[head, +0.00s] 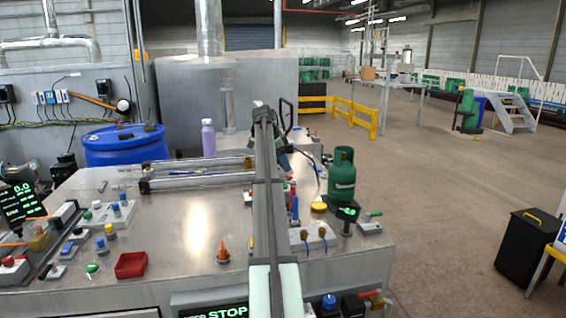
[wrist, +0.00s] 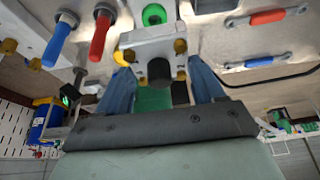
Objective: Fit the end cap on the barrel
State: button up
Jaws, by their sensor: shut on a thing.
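My gripper (wrist: 162,85) shows at the bottom of the wrist view, with two blue fingers on either side of a pale square block with brass corner pieces and a black round centre. This block looks like the end cap (wrist: 150,48), and the fingers appear shut on it. Two long silver tubes, the nearer one (head: 205,181) and the farther one (head: 195,164), lie across the bench at the left of my arm. I cannot tell for certain which part is the barrel.
A green gas bottle (head: 342,176) stands on the bench at the right. A purple bottle (head: 208,138) stands at the back. The metal bench top (head: 190,225) is fairly clear left of my arm.

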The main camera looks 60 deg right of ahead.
aim_at(283, 174)
jog(key=shift+f, duration=0.15)
jog(key=shift+f, duration=2.5)
jog(key=shift+f, duration=0.7)
dwell(0.7)
jog(key=o, duration=1.4)
jog(key=shift+c, duration=0.2)
jog(key=shift+o, duration=0.2)
jog(key=shift+r, duration=0.15)
jog(key=shift+r, duration=3.35)
